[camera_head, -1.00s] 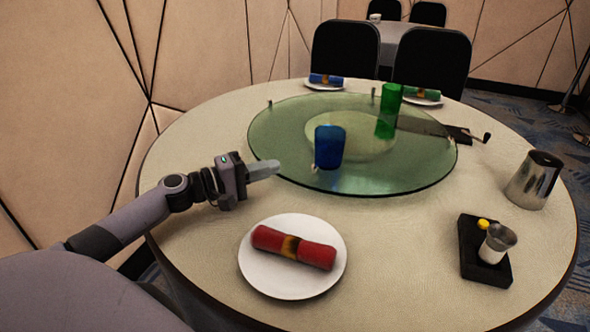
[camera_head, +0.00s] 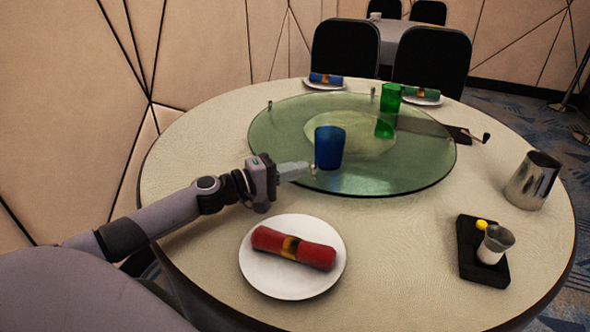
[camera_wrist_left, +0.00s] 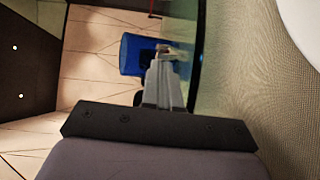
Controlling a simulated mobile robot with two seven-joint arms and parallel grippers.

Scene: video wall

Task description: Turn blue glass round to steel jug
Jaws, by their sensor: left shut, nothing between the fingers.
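The blue glass (camera_head: 329,147) stands upright near the front edge of the round glass turntable (camera_head: 265,150). It also shows in the left wrist view (camera_wrist_left: 130,55), just beyond the fingertips. My left gripper (camera_head: 306,169) is shut and empty. Its tips are at the turntable's front edge, just left of a small peg (camera_head: 314,171) and close to the blue glass; I cannot tell whether they touch. The steel jug (camera_head: 532,181) stands on the table at the right, off the turntable. My right gripper is not in view.
A green glass (camera_head: 390,98) stands on the turntable's far side. A plate (camera_head: 255,276) with a red napkin roll lies in front. A black tray (camera_head: 470,262) with a small metal cup is at the right. Two plates with rolls lie at the back.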

